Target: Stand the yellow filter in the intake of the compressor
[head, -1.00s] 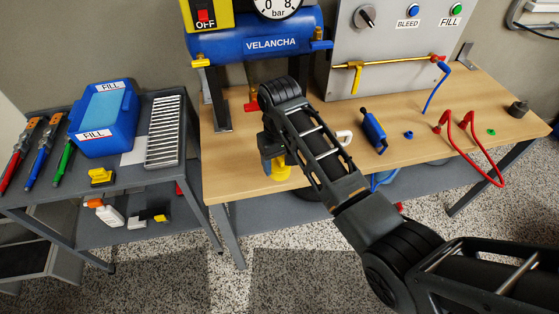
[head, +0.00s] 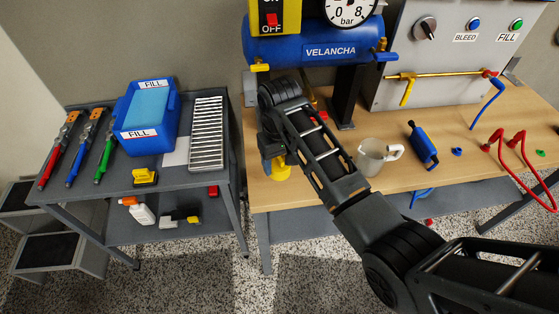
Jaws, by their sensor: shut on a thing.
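My gripper (head: 274,158) points down over the left front part of the wooden bench, shut on the yellow filter (head: 281,171). Only the lower part of the filter shows beneath the dark fingers; I cannot tell whether it touches the bench. The blue compressor tank (head: 300,48), marked VELANCHA, stands behind my gripper, on dark legs. A small yellow fitting (head: 259,66) sits at the tank's left end. I cannot tell whether it is the intake. My arm hides part of the space under the tank.
The grey cart (head: 112,185) at left carries a blue FILL bin (head: 150,118), a slatted rack (head: 207,135) and tools.

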